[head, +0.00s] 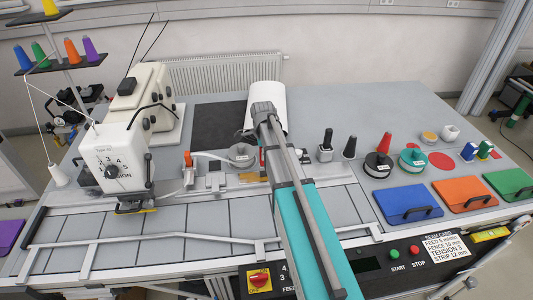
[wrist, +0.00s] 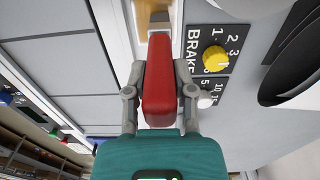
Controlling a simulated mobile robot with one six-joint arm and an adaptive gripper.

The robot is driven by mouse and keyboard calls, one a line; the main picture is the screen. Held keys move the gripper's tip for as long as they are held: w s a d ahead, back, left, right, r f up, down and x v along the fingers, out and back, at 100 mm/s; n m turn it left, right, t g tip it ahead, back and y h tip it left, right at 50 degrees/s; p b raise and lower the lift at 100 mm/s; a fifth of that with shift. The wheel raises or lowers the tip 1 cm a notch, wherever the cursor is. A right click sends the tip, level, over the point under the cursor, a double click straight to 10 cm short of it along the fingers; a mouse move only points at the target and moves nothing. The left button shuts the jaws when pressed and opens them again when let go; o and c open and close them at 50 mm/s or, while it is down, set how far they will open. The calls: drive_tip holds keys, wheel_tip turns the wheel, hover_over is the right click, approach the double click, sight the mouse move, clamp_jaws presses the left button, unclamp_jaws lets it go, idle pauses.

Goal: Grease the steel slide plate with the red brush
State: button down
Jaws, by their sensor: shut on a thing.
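My gripper (wrist: 160,98) is shut on the red brush (wrist: 159,80), with one finger on each side of its red handle. The brush's dark and metallic far end (wrist: 160,20) lies over a tan-yellow surface within a pale frame. In the head view a tan-yellow strip (head: 250,178) shows beside my arm. I cannot tell for sure which surface is the steel slide plate, or whether the bristles touch it. In the head view my arm hides most of the gripper and brush.
A yellow BRAKE knob (wrist: 215,58) is close right of the brush. In the head view, a white sewing machine (head: 125,160) stands left, a grey round lidded tin (head: 242,154) beside my arm, and cones (head: 385,144) and coloured lidded bins (head: 408,203) right.

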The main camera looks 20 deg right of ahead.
drive_tip(key=shift+a, duration=0.1)
idle(0.3)
drive_tip(key=shift+w+a, duration=0.2)
drive_tip(key=shift+a, duration=0.6)
drive_tip(key=shift+w+a, duration=0.15)
drive_tip(key=shift+a, duration=0.75)
drive_tip(key=shift+w+a+f, duration=0.1)
drive_tip(key=shift+w+a, duration=0.05)
drive_tip(key=shift+a, duration=0.65)
drive_tip(key=shift+w+a, duration=0.1)
drive_tip(key=shift+a, duration=0.7)
drive_tip(key=shift+a, duration=0.1)
drive_tip(key=shift+w+a, duration=0.2)
drive_tip(key=shift+a, duration=0.6)
drive_tip(key=shift+w+a, duration=0.2)
drive_tip(key=shift+a, duration=0.6)
